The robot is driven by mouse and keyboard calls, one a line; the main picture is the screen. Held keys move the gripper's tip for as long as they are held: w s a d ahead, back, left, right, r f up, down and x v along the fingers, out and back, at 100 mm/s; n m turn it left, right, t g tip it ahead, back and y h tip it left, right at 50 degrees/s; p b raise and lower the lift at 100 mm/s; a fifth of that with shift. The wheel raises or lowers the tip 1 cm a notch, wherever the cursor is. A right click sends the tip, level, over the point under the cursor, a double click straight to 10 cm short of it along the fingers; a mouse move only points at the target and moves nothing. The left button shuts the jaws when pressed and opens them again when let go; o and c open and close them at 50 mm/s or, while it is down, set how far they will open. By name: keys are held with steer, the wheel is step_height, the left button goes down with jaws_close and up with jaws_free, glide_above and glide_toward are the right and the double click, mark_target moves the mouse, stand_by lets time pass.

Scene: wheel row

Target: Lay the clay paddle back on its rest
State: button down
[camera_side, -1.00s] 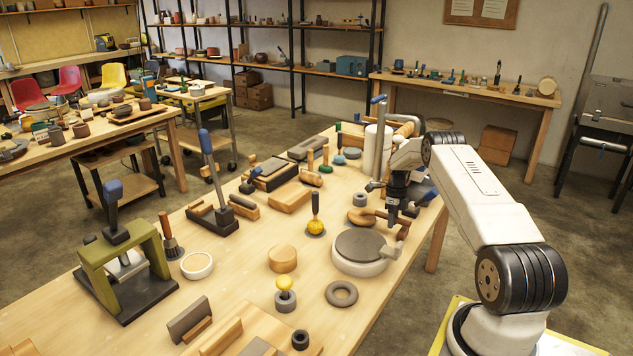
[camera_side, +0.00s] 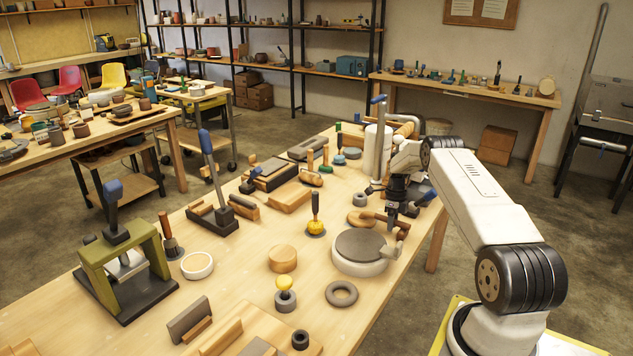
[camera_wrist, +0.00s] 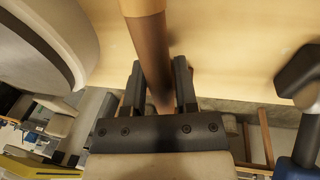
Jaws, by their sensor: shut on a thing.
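My gripper (camera_side: 392,222) is low over the right side of the workbench, just behind the round grey-topped wheel. Its fingers are shut on the brown handle of the clay paddle (camera_wrist: 150,50), which also shows as a dark bar in the side view (camera_side: 374,214). In the wrist view (camera_wrist: 158,85) the handle runs up from between the fingers to a lighter wood part cut off by the top edge. A light wood shape lies at its left end in the side view. I cannot clearly pick out the rest, nor tell whether the paddle touches anything below.
The grey-topped wheel (camera_side: 361,246) stands close in front of my gripper. A tall white cylinder (camera_side: 377,150) stands behind. A grey ring (camera_side: 341,293), a wooden disc (camera_side: 282,259) and a yellow-ended tool (camera_side: 316,226) are to the front and left. Bare tabletop lies between them.

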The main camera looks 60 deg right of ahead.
steer(key=shift+c, duration=1.5)
jaws_free()
steer(key=shift+f, duration=0.1)
steer(key=v, duration=0.8)
